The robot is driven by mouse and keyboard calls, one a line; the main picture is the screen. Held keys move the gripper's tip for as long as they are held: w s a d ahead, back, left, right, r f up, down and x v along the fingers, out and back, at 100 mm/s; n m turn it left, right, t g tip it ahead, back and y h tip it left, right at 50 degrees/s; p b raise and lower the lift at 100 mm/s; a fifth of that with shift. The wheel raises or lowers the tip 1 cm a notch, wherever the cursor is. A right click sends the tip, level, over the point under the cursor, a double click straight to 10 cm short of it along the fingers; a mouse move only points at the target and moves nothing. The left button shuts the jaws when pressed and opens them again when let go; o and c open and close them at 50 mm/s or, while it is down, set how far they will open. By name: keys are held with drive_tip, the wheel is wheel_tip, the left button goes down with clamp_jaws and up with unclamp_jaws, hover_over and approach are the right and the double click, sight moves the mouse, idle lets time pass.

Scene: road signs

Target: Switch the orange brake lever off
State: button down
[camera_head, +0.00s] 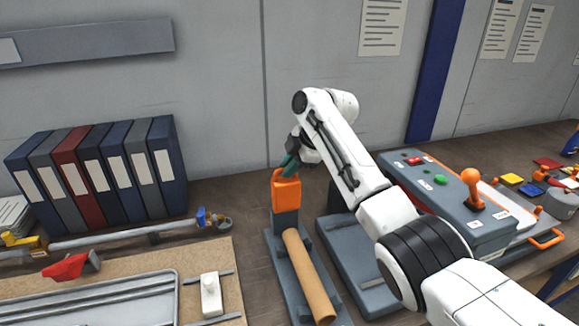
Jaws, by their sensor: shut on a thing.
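The orange brake lever (286,192) stands upright on a dark grey mount toward the back middle of the table. My gripper (289,165), with teal fingertips, comes down from above and is shut on the top of the orange lever. The fingers and my wrist hide part of the contact. A tan round bar (308,276) lies along the grey base (276,262) in front of the lever.
A grey control box (450,192) with buttons and an orange-knobbed stick (472,188) stands at right, partly behind my arm. Several binders (95,170) stand at left. A metal tray (95,300) and a white switch (210,295) lie at front left.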

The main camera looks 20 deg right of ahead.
drive_tip(key=shift+w+r+t, duration=0.3)
drive_tip(key=shift+r, duration=0.15)
drive_tip(key=c, duration=1.2)
unclamp_jaws()
drive_tip(key=shift+w+f, duration=0.1)
drive_tip(key=shift+f, duration=0.2)
drive_tip(key=shift+o, duration=0.2)
drive_tip(key=b+v, duration=0.2)
drive_tip(key=v, duration=0.9)
drive_tip(key=shift+w, duration=0.15)
